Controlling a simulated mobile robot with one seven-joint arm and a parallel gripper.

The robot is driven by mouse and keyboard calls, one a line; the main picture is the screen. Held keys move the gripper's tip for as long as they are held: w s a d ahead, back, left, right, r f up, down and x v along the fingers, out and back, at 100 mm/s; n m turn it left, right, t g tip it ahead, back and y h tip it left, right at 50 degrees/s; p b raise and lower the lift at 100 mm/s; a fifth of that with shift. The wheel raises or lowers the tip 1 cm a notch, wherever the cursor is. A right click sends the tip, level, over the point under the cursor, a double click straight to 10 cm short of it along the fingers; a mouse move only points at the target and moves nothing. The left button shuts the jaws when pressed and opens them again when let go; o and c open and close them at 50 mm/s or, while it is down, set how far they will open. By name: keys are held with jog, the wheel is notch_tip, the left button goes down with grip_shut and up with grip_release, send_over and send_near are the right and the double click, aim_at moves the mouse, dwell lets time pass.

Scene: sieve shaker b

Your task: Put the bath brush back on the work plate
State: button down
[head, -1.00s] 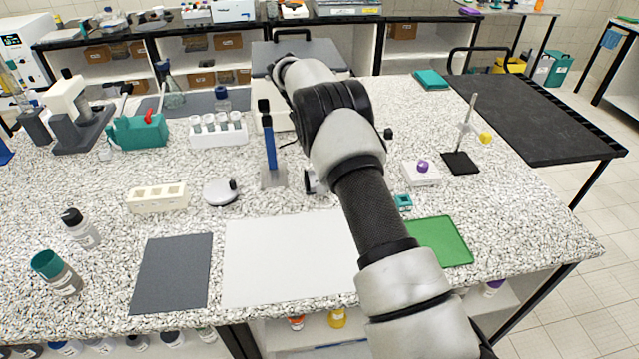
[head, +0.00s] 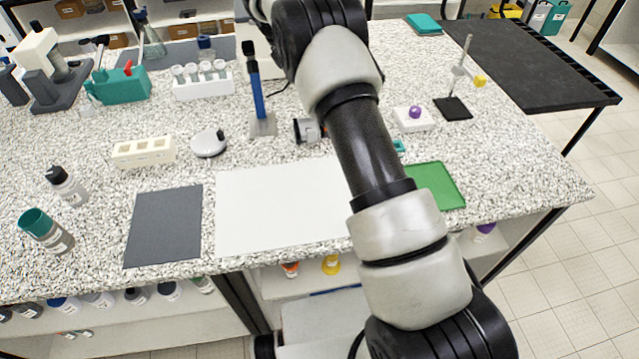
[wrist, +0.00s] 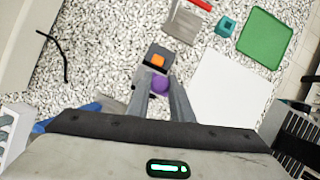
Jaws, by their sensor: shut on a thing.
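In the wrist view my gripper (wrist: 160,95) points down with its two grey fingers close together around a small round purple thing (wrist: 160,84). I take this for part of the bath brush; its full shape is hidden. A dark block with an orange top (wrist: 157,60) lies just beyond the fingertips; I cannot tell whether they touch. In the head view my arm hides the gripper. A white plate (head: 270,210), a dark grey plate (head: 165,228) and a green tray (head: 442,186) lie along the bench front; I cannot tell which is the work plate.
A blue upright stand (head: 257,95), a round white device (head: 208,144) and a cream block with wells (head: 143,152) stand behind the plates. A white block with a purple knob (head: 415,112) and a clamp stand (head: 453,107) are at right. Bottles stand front left.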

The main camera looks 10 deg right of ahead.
jog(key=s+a+f+b, duration=0.15)
jog(key=s+b, duration=0.95)
jog(key=s, duration=1.5)
jog(key=shift+w+d+f+b, duration=0.1)
jog(key=shift+f+b, duration=0.35)
jog(key=shift+f, duration=2)
jog(key=shift+w+f+b, duration=0.1)
jog(key=shift+f+b, duration=0.35)
jog(key=shift+f, duration=1.95)
jog(key=shift+f, duration=0.2)
jog(key=c, duration=1.6)
grip_release()
jog(key=shift+o, duration=0.2)
